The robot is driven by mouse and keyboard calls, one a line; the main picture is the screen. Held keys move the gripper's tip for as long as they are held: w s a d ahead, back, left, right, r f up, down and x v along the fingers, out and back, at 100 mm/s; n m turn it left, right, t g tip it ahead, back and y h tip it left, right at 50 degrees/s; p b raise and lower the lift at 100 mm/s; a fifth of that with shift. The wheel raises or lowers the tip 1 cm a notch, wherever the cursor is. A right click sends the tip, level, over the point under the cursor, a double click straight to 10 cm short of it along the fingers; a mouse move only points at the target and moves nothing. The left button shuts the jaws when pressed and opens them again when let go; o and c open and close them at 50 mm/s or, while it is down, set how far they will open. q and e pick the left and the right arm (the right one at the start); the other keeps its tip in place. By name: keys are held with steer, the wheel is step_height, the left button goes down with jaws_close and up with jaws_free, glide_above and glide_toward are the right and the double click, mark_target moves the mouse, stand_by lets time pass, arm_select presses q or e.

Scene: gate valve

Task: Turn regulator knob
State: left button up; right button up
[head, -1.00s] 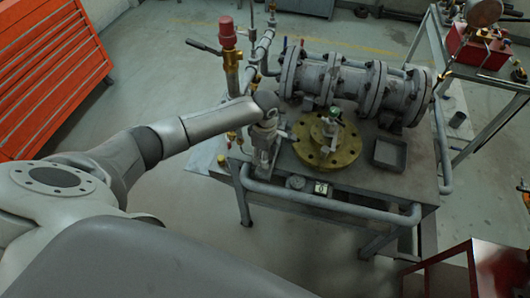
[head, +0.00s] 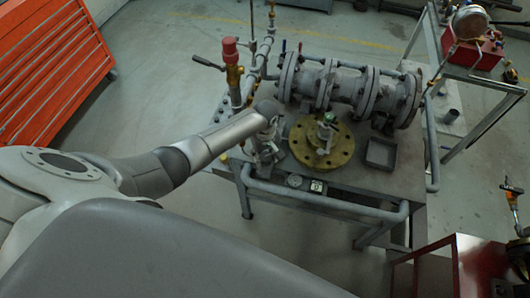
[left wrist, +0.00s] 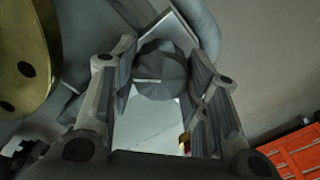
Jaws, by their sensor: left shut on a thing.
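The regulator knob (left wrist: 160,72) is a dark grey, faceted, rounded knob in the left wrist view, with a pale plate behind it. My left gripper (left wrist: 158,88) has one finger on each side of the knob and is shut on it. In the head view my left gripper (head: 268,158) is at the left front part of the workbench (head: 345,180), just left of the brass flange. I cannot make out the knob there; the gripper and arm seem to cover it. My right gripper is not in view.
The brass flange (head: 304,150) with a green-topped valve stands close to the gripper. A large grey pipe valve (head: 340,88) lies behind it. A red-capped brass fitting (head: 232,66) rises at the back left. A square tray (head: 381,153) sits at the right; a pipe rail (head: 325,203) runs along the front.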

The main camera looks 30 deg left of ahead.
arm_select(q)
steer(key=m, duration=0.4)
steer(key=shift+m, duration=0.3)
steer(key=m, duration=0.4)
steer(key=shift+d+m, duration=0.1)
steer(key=shift+m, duration=0.2)
steer(key=m, duration=0.4)
steer(key=shift+m, duration=2.4)
steer(key=o, duration=1)
steer(key=shift+o, duration=0.2)
steer(key=shift+r, duration=0.15)
